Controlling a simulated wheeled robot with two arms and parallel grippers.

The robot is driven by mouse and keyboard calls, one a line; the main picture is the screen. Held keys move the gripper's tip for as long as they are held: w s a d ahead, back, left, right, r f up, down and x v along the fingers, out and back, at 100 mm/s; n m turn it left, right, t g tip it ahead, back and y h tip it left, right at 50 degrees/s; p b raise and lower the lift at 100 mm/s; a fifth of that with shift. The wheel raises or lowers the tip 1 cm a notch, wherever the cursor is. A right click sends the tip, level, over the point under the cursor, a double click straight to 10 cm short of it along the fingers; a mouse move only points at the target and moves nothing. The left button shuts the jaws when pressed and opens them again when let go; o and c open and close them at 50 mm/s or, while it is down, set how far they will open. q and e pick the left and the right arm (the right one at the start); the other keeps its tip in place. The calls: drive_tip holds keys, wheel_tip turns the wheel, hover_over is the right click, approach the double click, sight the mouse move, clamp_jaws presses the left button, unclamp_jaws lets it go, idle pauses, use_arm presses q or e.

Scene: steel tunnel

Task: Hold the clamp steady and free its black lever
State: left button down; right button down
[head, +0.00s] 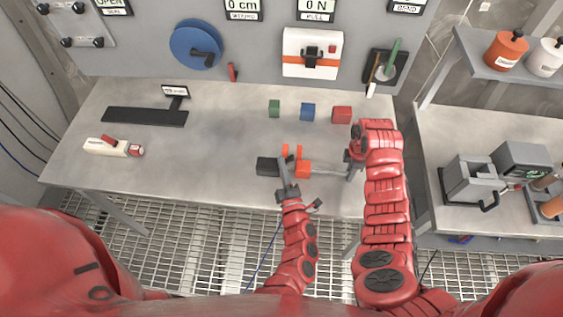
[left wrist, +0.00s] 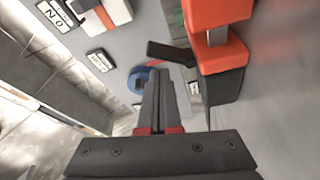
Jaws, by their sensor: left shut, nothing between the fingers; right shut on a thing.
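The clamp has orange jaws (head: 302,168), a dark block (head: 267,166) at its left end and a grey bar (head: 328,172) running right. It lies over the middle front of the table. In the left wrist view its orange body (left wrist: 222,58) fills the upper right. A black lever (left wrist: 170,52) sticks out leftward from it there. My left gripper (head: 284,162) is shut and empty, close to the clamp; its fingertips (left wrist: 161,72) are just below the lever in the wrist picture. My right gripper (head: 352,165) is shut on the clamp's bar at its right end; its fingertips are partly hidden.
Green (head: 274,108), blue (head: 308,112) and red (head: 341,114) blocks stand behind the clamp. A white device (head: 105,147) and a black plate (head: 145,116) lie at the left. The table (head: 215,150) is clear left of the clamp. A side bench (head: 470,220) stands at the right.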

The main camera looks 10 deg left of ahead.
use_arm(q)
drive_tip(key=v, duration=0.6)
drive_tip(key=f+v, duration=0.1)
drive_tip(key=v, duration=0.2)
drive_tip(key=shift+s+a, duration=0.1)
drive_tip(key=shift+a, duration=0.15)
use_arm(e)
drive_tip(key=c, duration=0.6)
unclamp_jaws()
drive_tip(key=shift+o, duration=0.2)
